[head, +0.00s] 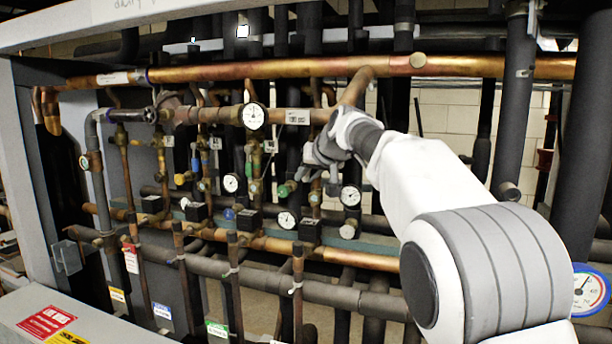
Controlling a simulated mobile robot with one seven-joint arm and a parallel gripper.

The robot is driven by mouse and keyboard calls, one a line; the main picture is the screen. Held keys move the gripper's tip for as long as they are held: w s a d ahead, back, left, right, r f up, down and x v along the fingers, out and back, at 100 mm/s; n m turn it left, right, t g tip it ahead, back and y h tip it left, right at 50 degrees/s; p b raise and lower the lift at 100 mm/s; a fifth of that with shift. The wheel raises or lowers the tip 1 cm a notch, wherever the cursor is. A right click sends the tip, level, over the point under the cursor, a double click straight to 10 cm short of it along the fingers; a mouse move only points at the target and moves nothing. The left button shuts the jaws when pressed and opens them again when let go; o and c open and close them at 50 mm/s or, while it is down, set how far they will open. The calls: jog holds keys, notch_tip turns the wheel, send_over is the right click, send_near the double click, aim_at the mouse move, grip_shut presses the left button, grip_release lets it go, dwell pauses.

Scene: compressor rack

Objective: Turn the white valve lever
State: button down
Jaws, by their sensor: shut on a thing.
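My gripper (316,162) is at the valves on the right part of the pipe rack, below the upper copper pipe. Its jaws are shut on what appears to be the white valve lever. The lever is mostly hidden behind the fingers, and its angle cannot be made out. My white arm reaches in from the lower right and covers the pipes behind it.
A long copper pipe (230,72) runs across the top. Dial gauges sit close by, one at the upper left (253,116) and one just below right of my gripper (350,195). A green valve handle (284,190) is close on the left. Dark vertical pipes (505,110) stand at the right.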

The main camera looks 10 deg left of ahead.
jog(key=c, duration=0.8)
grip_release()
